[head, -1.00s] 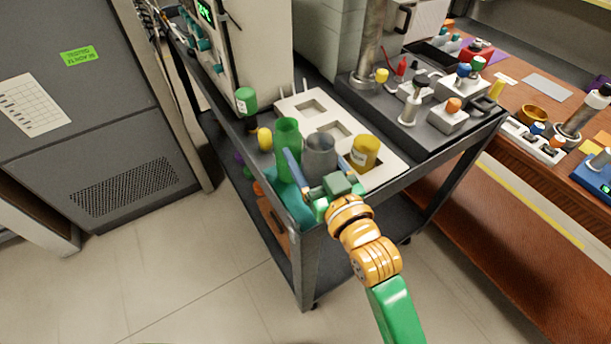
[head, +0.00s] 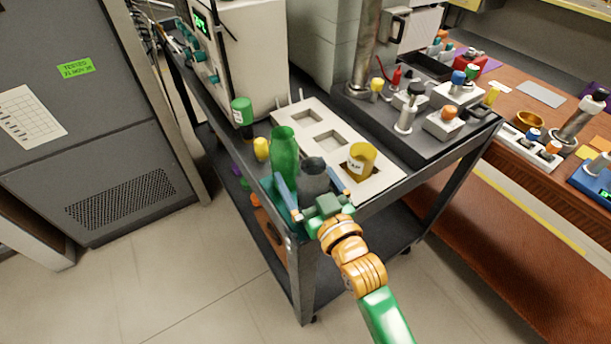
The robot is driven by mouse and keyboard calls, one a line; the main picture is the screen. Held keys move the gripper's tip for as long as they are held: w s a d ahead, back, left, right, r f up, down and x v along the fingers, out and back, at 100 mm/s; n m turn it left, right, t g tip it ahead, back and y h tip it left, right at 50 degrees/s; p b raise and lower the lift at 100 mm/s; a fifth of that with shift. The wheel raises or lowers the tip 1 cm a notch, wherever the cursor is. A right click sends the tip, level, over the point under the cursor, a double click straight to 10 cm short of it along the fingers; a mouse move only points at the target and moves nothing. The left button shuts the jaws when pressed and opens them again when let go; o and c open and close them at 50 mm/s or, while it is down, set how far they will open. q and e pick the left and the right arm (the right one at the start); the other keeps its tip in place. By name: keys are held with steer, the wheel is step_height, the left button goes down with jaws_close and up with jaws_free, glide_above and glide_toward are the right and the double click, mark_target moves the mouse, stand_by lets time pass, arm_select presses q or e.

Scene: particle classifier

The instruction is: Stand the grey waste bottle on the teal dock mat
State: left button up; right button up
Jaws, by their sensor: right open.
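The grey waste bottle (head: 315,184) is at the cart's near-left corner, with a darker rounded top. It looks roughly upright. My right gripper (head: 305,174) is open, with one blue finger on each side of the bottle. The gripper hides the bottle's base, so I cannot tell exactly what it rests on. The teal dock mat (head: 270,187) shows as a strip at the cart's near-left edge, left of the left finger, and is mostly hidden. My left gripper is not in view.
A green bottle (head: 284,153) stands just behind and left of the grey one. A yellow jar (head: 362,160) stands to the right on the white tray (head: 300,101) with square recesses. A green-capped bottle (head: 241,113) and a small yellow item (head: 261,149) are at the cart's left edge.

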steer(key=v, duration=1.2)
steer(key=shift+r, duration=0.1)
